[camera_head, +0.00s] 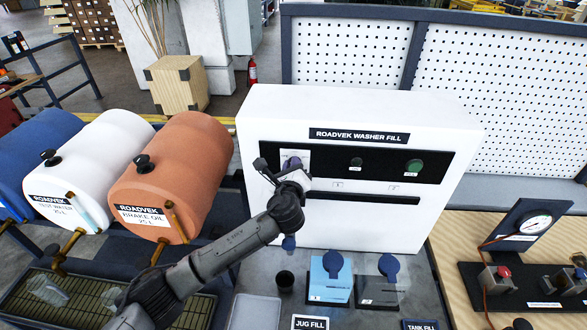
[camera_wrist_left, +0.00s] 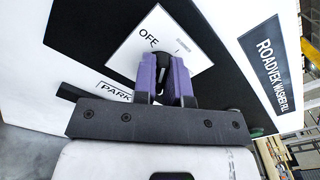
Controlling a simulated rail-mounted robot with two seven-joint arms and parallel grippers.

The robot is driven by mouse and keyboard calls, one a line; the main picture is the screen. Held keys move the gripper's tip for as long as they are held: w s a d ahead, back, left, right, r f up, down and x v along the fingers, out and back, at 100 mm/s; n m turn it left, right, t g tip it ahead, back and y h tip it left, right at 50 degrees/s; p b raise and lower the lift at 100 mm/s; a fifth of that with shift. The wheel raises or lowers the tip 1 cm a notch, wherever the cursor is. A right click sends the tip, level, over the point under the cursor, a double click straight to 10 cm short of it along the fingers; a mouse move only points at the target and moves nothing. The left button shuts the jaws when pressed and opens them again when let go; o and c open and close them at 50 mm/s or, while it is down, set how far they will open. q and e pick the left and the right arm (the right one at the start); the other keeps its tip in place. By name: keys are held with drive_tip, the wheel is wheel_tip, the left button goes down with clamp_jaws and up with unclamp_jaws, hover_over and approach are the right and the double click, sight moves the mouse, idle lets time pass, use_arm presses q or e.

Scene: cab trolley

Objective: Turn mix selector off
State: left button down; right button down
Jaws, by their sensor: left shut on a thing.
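The white machine labelled ROADVEK WASHER FILL (camera_head: 400,110) has a black front panel. On that panel's left part is a white plate (camera_head: 303,155), seen in the wrist view as a white plate (camera_wrist_left: 125,60) with lettering that looks like OFF. My left gripper (camera_head: 290,165) is at this plate. In the wrist view its purple fingers (camera_wrist_left: 163,75) are shut on a dark knob (camera_wrist_left: 161,71), which I take as the mix selector. The fingers hide most of the knob, so I cannot tell which way it points. My right gripper is not in view.
Below stand a blue jug box (camera_head: 330,280), a clear container (camera_head: 385,290) and a dark cup (camera_head: 285,281). An orange BRAKE OIL drum (camera_head: 175,170) and a white drum (camera_head: 95,165) stand left, near my arm.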

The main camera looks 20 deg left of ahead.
use_arm(q)
drive_tip(key=n+b, duration=0.1)
drive_tip(key=n, duration=0.4)
drive_tip(key=shift+a+f, duration=0.1)
drive_tip(key=shift+b, duration=0.35)
idle(0.3)
drive_tip(key=c, duration=1.2)
unclamp_jaws()
drive_tip(key=shift+o, duration=0.2)
drive_tip(key=b+v, duration=0.1)
drive_tip(key=v, duration=1.3)
drive_tip(key=shift+b, duration=0.35)
drive_tip(key=shift+n, duration=0.3)
